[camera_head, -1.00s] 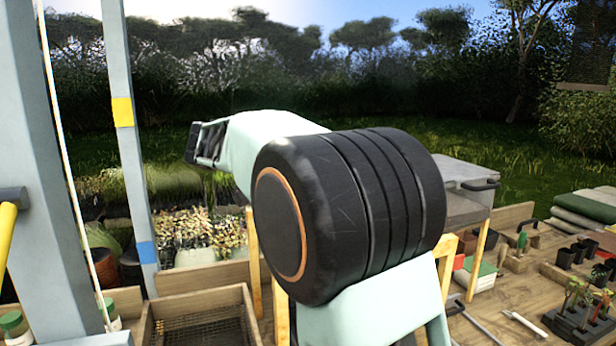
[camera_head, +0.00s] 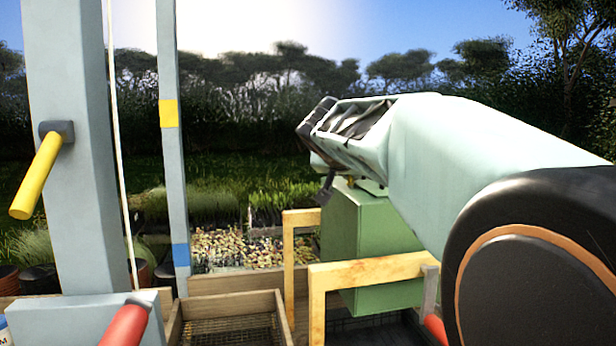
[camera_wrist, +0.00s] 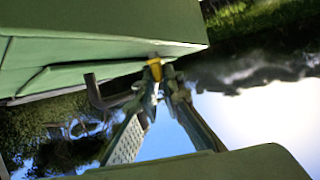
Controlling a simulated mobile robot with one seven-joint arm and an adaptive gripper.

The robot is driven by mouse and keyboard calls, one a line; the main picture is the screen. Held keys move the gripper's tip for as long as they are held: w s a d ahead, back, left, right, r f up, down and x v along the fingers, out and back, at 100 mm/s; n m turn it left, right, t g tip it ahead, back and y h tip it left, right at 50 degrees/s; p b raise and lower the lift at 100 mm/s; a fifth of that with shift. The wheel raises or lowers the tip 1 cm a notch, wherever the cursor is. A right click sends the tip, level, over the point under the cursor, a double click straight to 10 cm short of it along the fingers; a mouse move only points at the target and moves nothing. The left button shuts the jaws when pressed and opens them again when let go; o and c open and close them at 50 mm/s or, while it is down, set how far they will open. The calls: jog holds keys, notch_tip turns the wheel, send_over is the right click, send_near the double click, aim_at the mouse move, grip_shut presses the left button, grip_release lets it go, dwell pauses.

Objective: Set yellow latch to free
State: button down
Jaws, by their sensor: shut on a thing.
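My gripper (camera_wrist: 162,76) has its two fingertips closed together on a small yellow latch (camera_wrist: 155,64) beside the edge of a green box (camera_wrist: 110,48) in the wrist view. The fingertips cover part of the latch, so its exact position is hard to tell. In the head view my gripper (camera_head: 325,188) is at the top of the green box (camera_head: 365,235); the latch is mostly hidden there behind my wrist.
A grey post (camera_head: 75,130) at the left carries a yellow handle (camera_head: 37,180). A red handle (camera_head: 125,326) shows below it. Wooden frames (camera_head: 360,272) stand in front of the green box. A mesh tray (camera_head: 230,330) lies at lower middle. A dark bent rod (camera_wrist: 95,92) is close to my fingers.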

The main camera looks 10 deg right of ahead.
jog(key=shift+n+t+y+p, duration=0.3)
jog(key=shift+n+y, duration=0.3)
jog(key=shift+y, duration=0.1)
jog(key=c, duration=2.1)
grip_release()
notch_tip(320, 180, up, 10)
